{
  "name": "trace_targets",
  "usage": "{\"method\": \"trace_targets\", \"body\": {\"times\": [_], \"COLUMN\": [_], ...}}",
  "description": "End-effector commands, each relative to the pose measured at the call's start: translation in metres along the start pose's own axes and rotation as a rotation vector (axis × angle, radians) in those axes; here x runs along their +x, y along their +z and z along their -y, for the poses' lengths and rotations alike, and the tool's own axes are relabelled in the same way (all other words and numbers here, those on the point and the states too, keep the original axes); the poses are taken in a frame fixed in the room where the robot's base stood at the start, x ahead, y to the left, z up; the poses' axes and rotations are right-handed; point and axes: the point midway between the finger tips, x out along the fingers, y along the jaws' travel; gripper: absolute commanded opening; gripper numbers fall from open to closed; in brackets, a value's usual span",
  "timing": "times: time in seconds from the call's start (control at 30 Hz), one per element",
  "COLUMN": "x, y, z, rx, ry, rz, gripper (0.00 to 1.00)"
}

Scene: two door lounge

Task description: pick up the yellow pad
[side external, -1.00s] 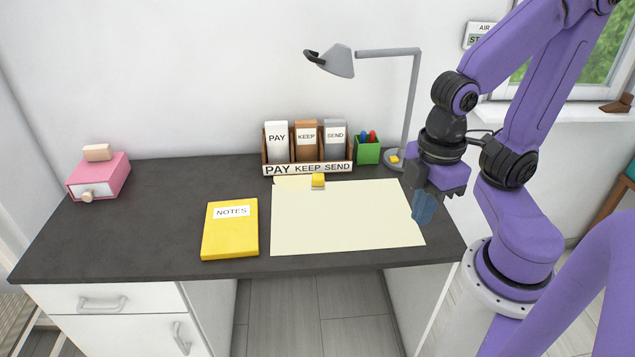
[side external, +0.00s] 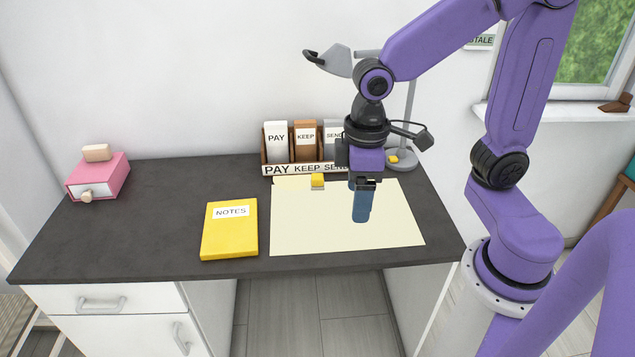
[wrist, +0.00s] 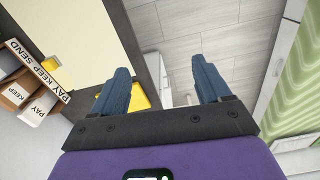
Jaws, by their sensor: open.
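The yellow pad (side external: 230,242), with a white label reading NOTES, lies flat on the dark desk, left of the cream sheet. In the wrist view a yellow patch of the pad (wrist: 139,98) shows beside the left finger, which hides part of it. My gripper (side external: 361,218) is above the cream sheet, to the right of the pad and clear of it. In the wrist view its two blue fingers (wrist: 160,66) are spread apart with nothing held between them.
A PAY KEEP SEND sorter (side external: 290,169), a grey lamp (side external: 330,61) and a pink box (side external: 100,175) stand behind. The desk (side external: 150,225) is bare left of the pad.

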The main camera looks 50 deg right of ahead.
Motion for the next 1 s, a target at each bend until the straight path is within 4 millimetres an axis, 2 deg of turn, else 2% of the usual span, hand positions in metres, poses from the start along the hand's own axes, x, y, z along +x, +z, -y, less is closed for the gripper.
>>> {"method": "trace_targets", "body": {"times": [0.03,0.2,0.37,0.5,0.6,0.77,0.87,1.0], "x": [0.003,0.013,0.028,0.044,0.059,0.084,0.102,0.129], "y": [-0.017,-0.065,-0.101,-0.122,-0.132,-0.135,-0.128,-0.111], "z": [-0.012,-0.055,-0.105,-0.156,-0.194,-0.257,-0.296,-0.347], "rx": [0.068,0.284,0.487,0.665,0.792,0.995,1.123,1.295], "ry": [0.002,0.006,0.009,0.012,0.013,0.016,0.017,0.019], "rz": [0.004,0.008,0.010,0.012,0.014,0.015,0.016,0.018], "gripper": [0.77,0.77,0.77,0.77,0.77,0.77,0.77,0.77]}}
